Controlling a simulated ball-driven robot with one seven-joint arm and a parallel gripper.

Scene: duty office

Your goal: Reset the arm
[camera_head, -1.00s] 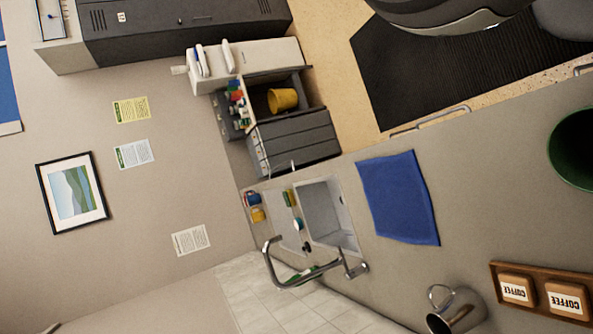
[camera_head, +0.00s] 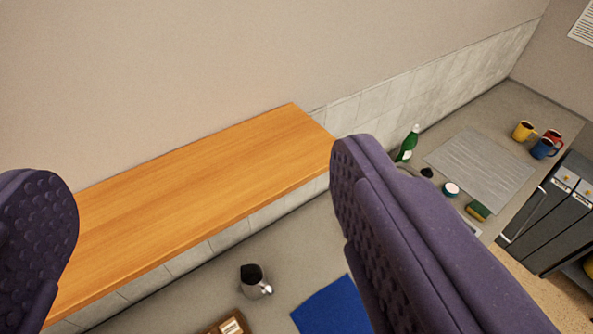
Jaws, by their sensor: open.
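My gripper (camera_head: 205,210) shows as two purple padded fingers with dimpled inner faces, one at the left edge and one right of centre. The fingers are wide apart with nothing between them. Beyond the gap I see an orange wooden shelf (camera_head: 190,205) on the wall and the counter below it. The right finger hides part of the counter around the sink.
On the counter are a metal jug (camera_head: 256,282), a blue cloth (camera_head: 328,306), a brown tray (camera_head: 210,329) at the bottom edge, a green bottle (camera_head: 407,143), a sponge (camera_head: 478,210) and a drainboard (camera_head: 482,170). Mugs (camera_head: 523,131) and grey drawers (camera_head: 560,220) are at right.

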